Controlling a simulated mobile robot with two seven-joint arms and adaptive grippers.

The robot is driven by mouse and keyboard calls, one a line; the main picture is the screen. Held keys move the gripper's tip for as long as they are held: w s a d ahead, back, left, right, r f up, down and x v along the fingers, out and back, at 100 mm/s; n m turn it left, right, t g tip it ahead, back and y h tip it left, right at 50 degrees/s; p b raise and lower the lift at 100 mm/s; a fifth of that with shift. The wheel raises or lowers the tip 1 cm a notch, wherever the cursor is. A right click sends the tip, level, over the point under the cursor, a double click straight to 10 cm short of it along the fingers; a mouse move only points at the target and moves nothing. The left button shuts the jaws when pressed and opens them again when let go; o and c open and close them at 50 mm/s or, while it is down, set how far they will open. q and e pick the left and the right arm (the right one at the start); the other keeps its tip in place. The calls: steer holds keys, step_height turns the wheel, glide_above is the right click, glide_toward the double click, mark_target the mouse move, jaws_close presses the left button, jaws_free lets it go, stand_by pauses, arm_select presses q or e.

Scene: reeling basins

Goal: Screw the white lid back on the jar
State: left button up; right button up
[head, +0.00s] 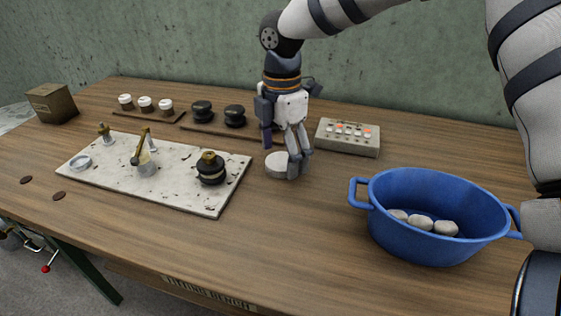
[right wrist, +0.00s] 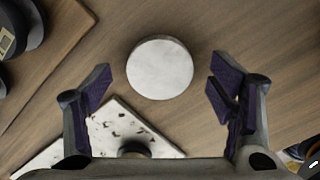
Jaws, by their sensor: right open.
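The white lid (head: 275,165) is a round flat disc lying on the wooden table, right of the speckled board. My right gripper (head: 284,160) points down over it, open. In the right wrist view the lid (right wrist: 160,68) lies between and just beyond the fingertips (right wrist: 160,84), with a gap to each finger. A dark round jar (head: 210,172) with a pale band and brass-coloured top stands on the board's right part. A small pale vessel (head: 147,167) stands mid-board by a brass-coloured arm. I cannot tell which one the lid fits. My left gripper is not in view.
The speckled white board (head: 185,193) lies left of the gripper. A blue basin (head: 425,238) with pale oval pieces stands at right. A button box (head: 348,138) is behind. Dark pots (head: 202,110) and small white-bodied jars (head: 145,104) line the back.

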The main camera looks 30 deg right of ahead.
steer(key=shift+f, duration=0.4)
steer(key=c, duration=0.8)
steer(key=shift+c, duration=0.2)
steer(key=shift+r, duration=0.15)
